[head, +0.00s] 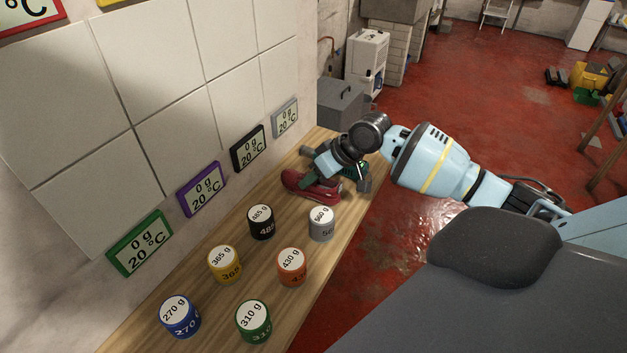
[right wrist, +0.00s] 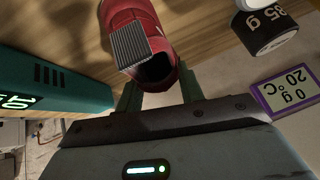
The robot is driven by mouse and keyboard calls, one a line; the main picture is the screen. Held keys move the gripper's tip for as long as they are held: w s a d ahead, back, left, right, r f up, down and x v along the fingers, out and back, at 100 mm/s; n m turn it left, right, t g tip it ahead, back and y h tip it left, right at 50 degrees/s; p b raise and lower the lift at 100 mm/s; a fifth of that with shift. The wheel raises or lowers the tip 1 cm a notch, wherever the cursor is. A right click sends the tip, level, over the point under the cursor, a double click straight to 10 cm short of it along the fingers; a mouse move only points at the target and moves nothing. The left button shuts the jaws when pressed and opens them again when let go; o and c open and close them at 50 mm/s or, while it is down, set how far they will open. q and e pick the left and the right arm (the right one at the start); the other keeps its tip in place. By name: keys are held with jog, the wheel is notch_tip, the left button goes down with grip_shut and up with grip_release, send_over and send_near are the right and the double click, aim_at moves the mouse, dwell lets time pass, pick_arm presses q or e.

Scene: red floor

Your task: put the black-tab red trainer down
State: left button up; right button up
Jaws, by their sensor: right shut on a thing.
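The red trainer (head: 308,187) is at the far end of the wooden bench, in the grip of my right gripper (head: 338,176). In the right wrist view the trainer (right wrist: 158,22) shows its dark opening towards me, with a dark ribbed tab (right wrist: 131,47) at its collar. The green fingers of my right gripper (right wrist: 161,92) are shut on its near end. The trainer is close over the bench top; I cannot tell whether its sole touches the wood. My left gripper is not in view.
Labelled weights, including a black (head: 261,223), a grey (head: 321,224) and an orange one (head: 291,267), stand on the bench (head: 232,311) nearer me. Displays, one purple-framed (head: 202,189), line the wall.

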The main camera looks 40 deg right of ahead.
jog(key=shift+f, duration=0.55)
jog(key=o, duration=1.2)
jog(key=shift+f, duration=0.1)
jog(key=shift+o, duration=0.2)
jog(key=shift+o, duration=0.3)
jog(key=v, duration=1.2)
jog(key=shift+p, duration=0.45)
